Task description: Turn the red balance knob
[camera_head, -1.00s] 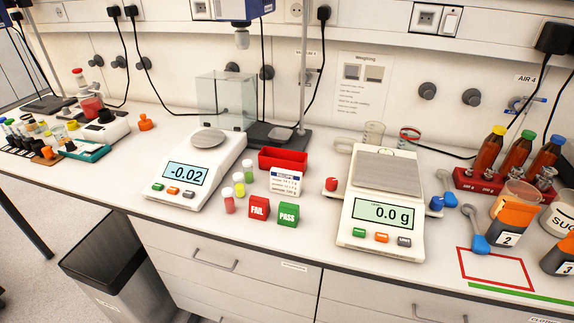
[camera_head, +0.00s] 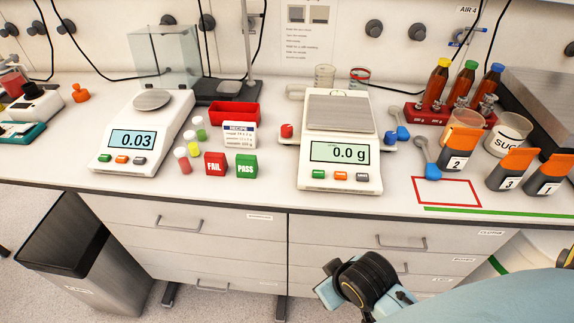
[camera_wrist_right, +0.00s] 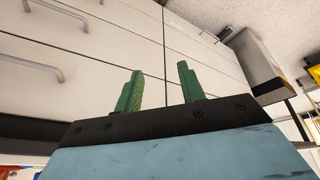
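The red balance knob (camera_head: 286,130) sticks out on the left side of the right-hand balance (camera_head: 339,179), which reads 0.0 g. A blue knob (camera_head: 389,138) is on that balance's other side. My right arm comes in at the bottom right of the head view, below the bench top and in front of the drawers; its fingers are not clear there. In the right wrist view my right gripper (camera_wrist_right: 162,88) has two green fingers apart with nothing between them, facing the drawer fronts. My left gripper is not in view.
A second balance (camera_head: 130,150) reads 0.03. FAIL (camera_head: 215,165) and PASS (camera_head: 246,166) blocks, small vials and a red tray (camera_head: 234,115) stand between the balances. Orange-labelled containers (camera_head: 460,149) and a bottle rack (camera_head: 440,115) are at right. A bin (camera_head: 75,245) stands at lower left.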

